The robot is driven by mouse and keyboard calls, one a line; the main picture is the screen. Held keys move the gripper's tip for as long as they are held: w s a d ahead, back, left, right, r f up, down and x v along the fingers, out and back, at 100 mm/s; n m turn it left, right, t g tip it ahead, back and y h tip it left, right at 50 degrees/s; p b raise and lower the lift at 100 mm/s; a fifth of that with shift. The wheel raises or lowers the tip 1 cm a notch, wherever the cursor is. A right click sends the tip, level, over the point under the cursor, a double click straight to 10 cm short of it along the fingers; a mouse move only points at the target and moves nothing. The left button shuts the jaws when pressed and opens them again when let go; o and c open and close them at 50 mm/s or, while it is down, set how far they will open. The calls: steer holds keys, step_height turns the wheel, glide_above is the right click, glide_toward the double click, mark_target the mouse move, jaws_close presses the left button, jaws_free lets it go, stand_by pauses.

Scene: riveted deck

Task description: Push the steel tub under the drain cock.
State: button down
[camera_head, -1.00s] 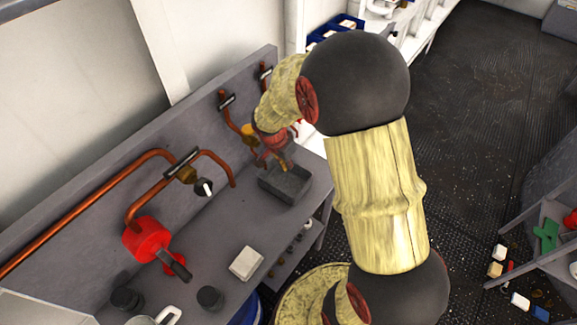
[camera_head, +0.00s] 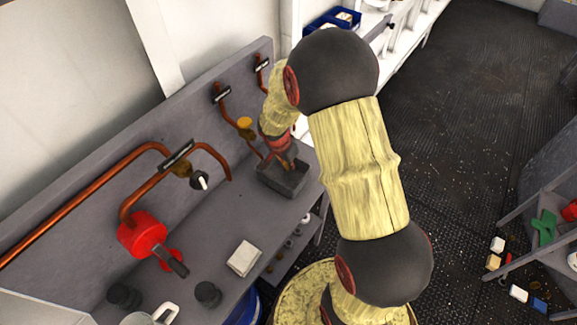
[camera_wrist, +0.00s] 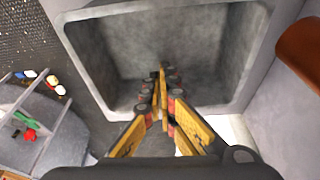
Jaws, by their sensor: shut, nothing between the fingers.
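The steel tub (camera_head: 296,186) is a grey open-topped box near the right end of the workbench, and it fills much of the wrist view (camera_wrist: 78,62). It looks empty. My gripper (camera_wrist: 162,84) is shut with nothing in it, its fingertips over the tub's opening in the wrist view. Whether they touch the tub I cannot tell. In the head view the gripper (camera_head: 283,160) is partly hidden by my wrist. A cock with a pale lever (camera_head: 198,180) hangs from a copper pipe left of the tub. Another with a yellow top (camera_head: 245,124) is behind it. The pipe labels are unreadable.
A red valve (camera_head: 142,234) with a dark handle stands at the bench's left. A white block (camera_head: 244,258) and dark round pieces (camera_head: 207,294) lie towards the front. The bench top (camera_head: 215,225) is clear between the tub and the red valve.

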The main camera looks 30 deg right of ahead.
steer(key=d, duration=0.2)
steer(key=w+d, duration=0.1)
steer(key=d, duration=0.1)
steer(key=w+d+b, duration=0.1)
steer(key=d, duration=0.1)
steer(key=shift+w+d+f, duration=0.1)
steer(key=shift+d, duration=0.25)
steer(key=w+v, duration=0.1)
steer(key=v, duration=0.7)
steer(key=g+y+p, duration=0.1)
steer(key=y+p, duration=0.1)
steer(key=y, duration=0.1)
glide_toward(281, 181)
step_height(281, 181, down, 5)
steer(key=shift+d+r+b, duration=0.1)
steer(key=shift+d+b, duration=0.05)
steer(key=shift+b, duration=1.1)
